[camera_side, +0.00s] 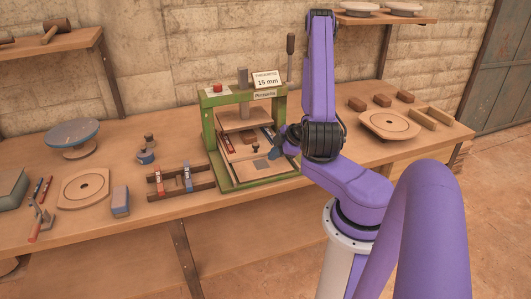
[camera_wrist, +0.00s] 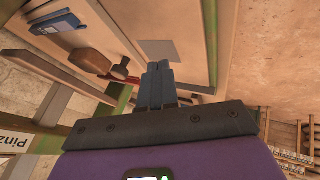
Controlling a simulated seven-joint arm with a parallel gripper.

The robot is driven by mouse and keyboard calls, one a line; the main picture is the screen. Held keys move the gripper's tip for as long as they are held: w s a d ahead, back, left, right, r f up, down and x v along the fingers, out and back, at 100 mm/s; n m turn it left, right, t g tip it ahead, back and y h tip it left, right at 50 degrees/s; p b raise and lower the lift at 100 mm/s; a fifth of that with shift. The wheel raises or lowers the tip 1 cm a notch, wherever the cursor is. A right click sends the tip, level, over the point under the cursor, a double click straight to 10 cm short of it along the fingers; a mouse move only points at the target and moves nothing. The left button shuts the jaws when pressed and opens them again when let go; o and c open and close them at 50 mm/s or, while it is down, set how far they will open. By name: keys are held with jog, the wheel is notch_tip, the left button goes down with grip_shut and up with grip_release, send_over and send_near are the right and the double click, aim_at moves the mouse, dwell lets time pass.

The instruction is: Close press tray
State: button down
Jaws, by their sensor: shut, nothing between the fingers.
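The green press (camera_side: 215,120) stands on the workbench, with a wooden upper plate (camera_side: 240,122) in its frame. Its low wooden tray (camera_side: 240,172) carries a small grey square (camera_side: 261,164) and extends toward the front of the green base. In the wrist view, the grey square (camera_wrist: 159,50) lies on a pale board just beyond my fingertips. My gripper (camera_side: 274,152) is shut and empty, low at the tray's right side. Its fingers (camera_wrist: 158,70) are together in the wrist view. I cannot tell whether they touch the tray. My arm hides part of the press's right side.
A wooden rack with blue and red clamps (camera_side: 188,178) and a blue block (camera_side: 120,201) stand left of the press. A round board (camera_side: 390,124) and several brown blocks lie to the right. A "15 mm" sign (camera_side: 267,79) tops the press.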

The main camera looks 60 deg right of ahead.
aim_at(260, 149)
jog(key=x, duration=0.3)
jog(key=shift+w+f, duration=0.15)
jog(key=shift+f, duration=0.1)
jog(key=shift+w+d+r, duration=0.15)
jog(key=shift+w+d, duration=0.7)
jog(key=shift+d, duration=0.05)
jog(key=shift+w+d, duration=0.5)
jog(key=shift+d, duration=0.05)
jog(key=shift+w+d, duration=1.9)
